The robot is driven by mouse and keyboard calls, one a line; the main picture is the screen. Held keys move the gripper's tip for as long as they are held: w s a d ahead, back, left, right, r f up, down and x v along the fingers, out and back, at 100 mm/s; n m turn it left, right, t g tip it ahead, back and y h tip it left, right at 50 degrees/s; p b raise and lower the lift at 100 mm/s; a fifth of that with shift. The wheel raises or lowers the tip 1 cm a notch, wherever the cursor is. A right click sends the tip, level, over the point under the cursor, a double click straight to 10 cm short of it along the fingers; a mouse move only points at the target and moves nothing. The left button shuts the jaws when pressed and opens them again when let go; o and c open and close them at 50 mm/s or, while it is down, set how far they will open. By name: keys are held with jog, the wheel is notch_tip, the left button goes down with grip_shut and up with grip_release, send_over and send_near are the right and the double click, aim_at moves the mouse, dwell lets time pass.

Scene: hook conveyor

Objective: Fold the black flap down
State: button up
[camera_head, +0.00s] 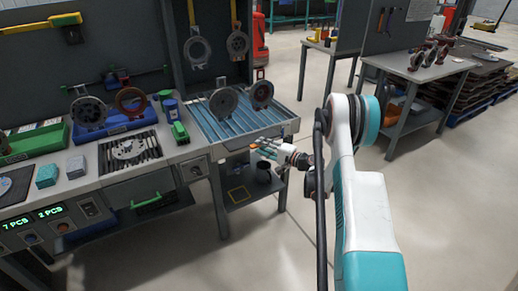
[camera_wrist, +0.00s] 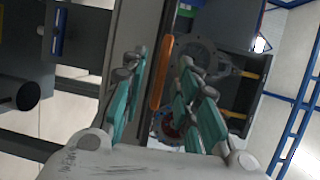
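My gripper (camera_head: 270,147) is in front of the workbench's right-hand section, just below its top edge. In the wrist view its teal fingers (camera_wrist: 163,62) are apart, with nothing held. An orange handle (camera_wrist: 163,85) shows between the fingers, along a grey edge strip (camera_wrist: 125,35); I cannot tell whether the fingers touch it. In the head view the gripper partly covers this spot. I cannot clearly tell a black flap from the bench's dark front.
A blue slatted bed (camera_head: 222,125) with round metal parts (camera_head: 223,101) lies above the gripper. A black bin (camera_head: 263,173) stands on the lower shelf.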

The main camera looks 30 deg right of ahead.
jog(key=shift+x, duration=1.2)
grip_shut()
jog(key=shift+r, duration=0.1)
jog(key=shift+w+r+m+g+h+p, duration=0.1)
jog(key=shift+r+m+g+h+p, duration=0.2)
jog(key=shift+r+g+p, duration=0.4)
jog(key=shift+w+r+g+p, duration=0.15)
jog(key=shift+r+g+p, duration=0.25)
jog(key=shift+g, duration=0.3)
jog(key=shift+m, duration=0.3)
